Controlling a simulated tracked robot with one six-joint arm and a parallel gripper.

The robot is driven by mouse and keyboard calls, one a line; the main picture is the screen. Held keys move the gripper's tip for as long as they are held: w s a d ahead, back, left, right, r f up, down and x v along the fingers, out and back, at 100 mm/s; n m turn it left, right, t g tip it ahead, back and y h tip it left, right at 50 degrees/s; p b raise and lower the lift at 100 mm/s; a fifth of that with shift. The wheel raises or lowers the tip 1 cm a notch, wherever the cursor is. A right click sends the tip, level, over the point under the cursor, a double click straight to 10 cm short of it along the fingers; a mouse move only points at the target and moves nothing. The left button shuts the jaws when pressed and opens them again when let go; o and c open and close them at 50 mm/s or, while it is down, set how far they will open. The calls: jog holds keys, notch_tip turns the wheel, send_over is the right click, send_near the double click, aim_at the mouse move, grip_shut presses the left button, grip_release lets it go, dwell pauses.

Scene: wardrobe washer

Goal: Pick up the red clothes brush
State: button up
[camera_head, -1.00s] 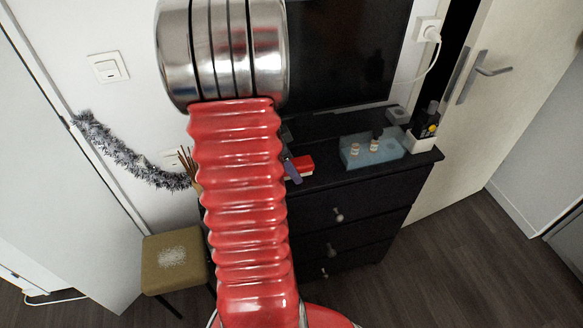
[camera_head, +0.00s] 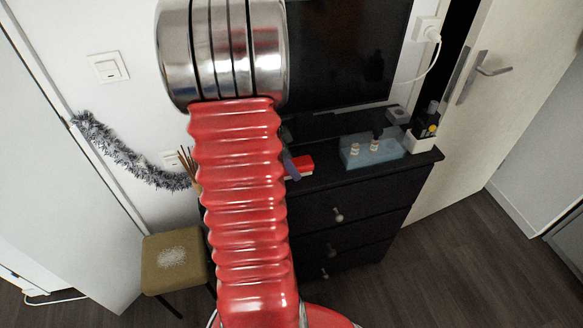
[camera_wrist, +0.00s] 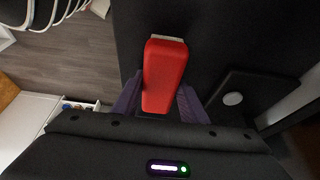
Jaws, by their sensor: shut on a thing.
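The red clothes brush (camera_wrist: 166,70) is a red block with a pale strip at its far end. In the wrist view it lies between the purple fingers of my gripper (camera_wrist: 160,92), one against each side, and the gripper is shut on it. In the head view the red brush (camera_head: 302,166) shows at the dresser top, with one purple finger of my gripper (camera_head: 290,166) at its left. My arm hides the rest of the gripper there. I cannot tell whether the brush still touches the dresser top.
The black dresser (camera_head: 365,205) stands under a dark screen (camera_head: 345,50). A blue translucent tray (camera_head: 385,153) with small bottles is right of the brush. A white holder (camera_head: 417,141) with dark items stands at the right end. A stool (camera_head: 165,278) is at left.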

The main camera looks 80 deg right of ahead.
notch_tip(320, 180, up, 11)
jog(key=shift+f, duration=0.2)
dwell(0.6)
jog(key=o, duration=0.6)
jog(key=shift+c, duration=0.2)
jog(key=c, duration=0.4)
jog(key=shift+f, duration=0.15)
jog(key=shift+s+f, duration=0.1)
jog(key=shift+f, duration=5)
jog(key=o, duration=1)
